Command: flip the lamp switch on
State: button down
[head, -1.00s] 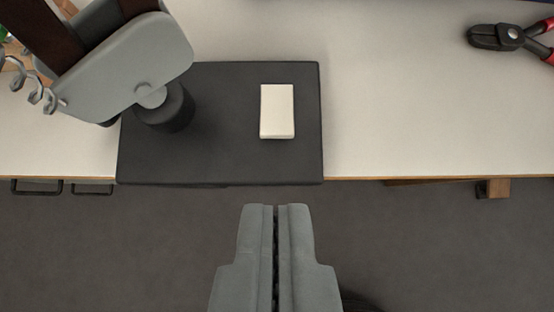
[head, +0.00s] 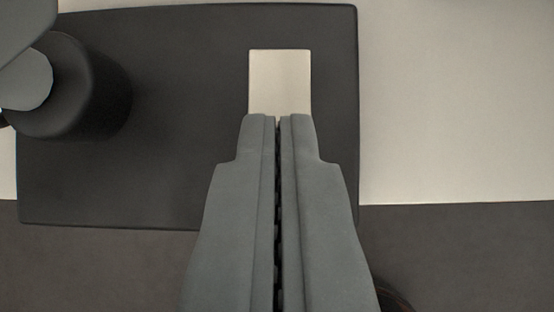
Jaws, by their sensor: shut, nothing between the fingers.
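The lamp switch is a cream rectangular rocker (head: 280,80) on the dark lamp base (head: 190,130). My gripper (head: 279,117) is shut and empty. Its fingertips overlap the near end of the switch in the picture and hide that end. I cannot tell whether they touch it or hover above it. The lamp's dark round post (head: 85,90) stands on the left part of the base, with a grey lamp part (head: 25,80) at the upper left edge.
The pale table top (head: 450,110) is bare to the right of the base. The table's front edge runs across below it, with the dark floor (head: 470,260) beyond. The lamp post is the nearest tall obstacle, on the left.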

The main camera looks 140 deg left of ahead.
jog(key=shift+s+a+f, duration=0.1)
jog(key=shift+f, duration=0.25)
jog(key=shift+r, duration=0.15)
jog(key=shift+r, duration=0.65)
jog(key=shift+r, duration=0.1)
